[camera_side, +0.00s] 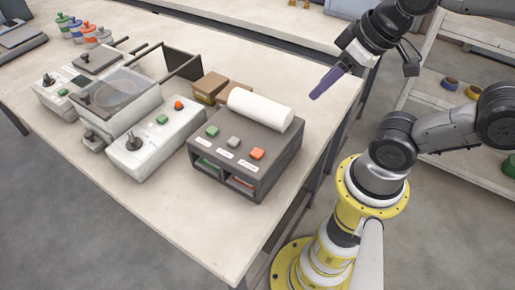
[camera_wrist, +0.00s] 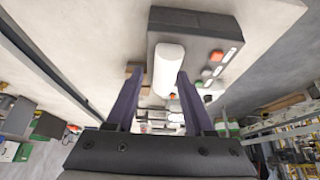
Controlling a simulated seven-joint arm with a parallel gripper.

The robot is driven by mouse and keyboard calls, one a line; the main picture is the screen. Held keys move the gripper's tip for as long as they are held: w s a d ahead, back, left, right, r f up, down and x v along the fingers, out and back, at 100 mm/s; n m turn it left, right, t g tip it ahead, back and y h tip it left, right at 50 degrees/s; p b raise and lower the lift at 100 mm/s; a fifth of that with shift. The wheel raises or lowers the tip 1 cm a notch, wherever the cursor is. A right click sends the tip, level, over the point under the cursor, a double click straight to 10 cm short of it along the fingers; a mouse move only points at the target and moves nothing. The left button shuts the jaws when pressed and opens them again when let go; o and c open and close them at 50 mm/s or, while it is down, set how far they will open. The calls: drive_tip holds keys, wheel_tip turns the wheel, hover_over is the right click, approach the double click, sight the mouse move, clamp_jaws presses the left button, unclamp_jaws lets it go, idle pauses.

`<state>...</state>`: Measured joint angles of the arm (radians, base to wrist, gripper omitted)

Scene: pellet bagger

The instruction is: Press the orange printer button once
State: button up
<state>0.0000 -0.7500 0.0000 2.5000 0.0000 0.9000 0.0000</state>
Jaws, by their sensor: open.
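The orange printer button (camera_side: 257,154) is the rightmost of three on the sloped front of a dark grey printer (camera_side: 222,165). A grey button (camera_side: 233,142) and a green button (camera_side: 212,131) sit to its left. In the wrist view, the orange button (camera_wrist: 216,56) shows to the right of the white roll, clear of my fingers. My gripper (camera_side: 319,91) is raised behind and to the right of the printer, apart from it. Its two purple fingers are spread with nothing between them in the wrist view (camera_wrist: 159,75).
A white paper roll (camera_side: 260,109) lies on top of the printer, near my gripper's side. Brown boxes (camera_side: 211,87) stand behind it. A sealer-like machine (camera_side: 155,135) with a lever, a green and an orange button stands to the left. The front table (camera_side: 215,235) is clear.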

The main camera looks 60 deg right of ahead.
clamp_jaws()
idle(1.3)
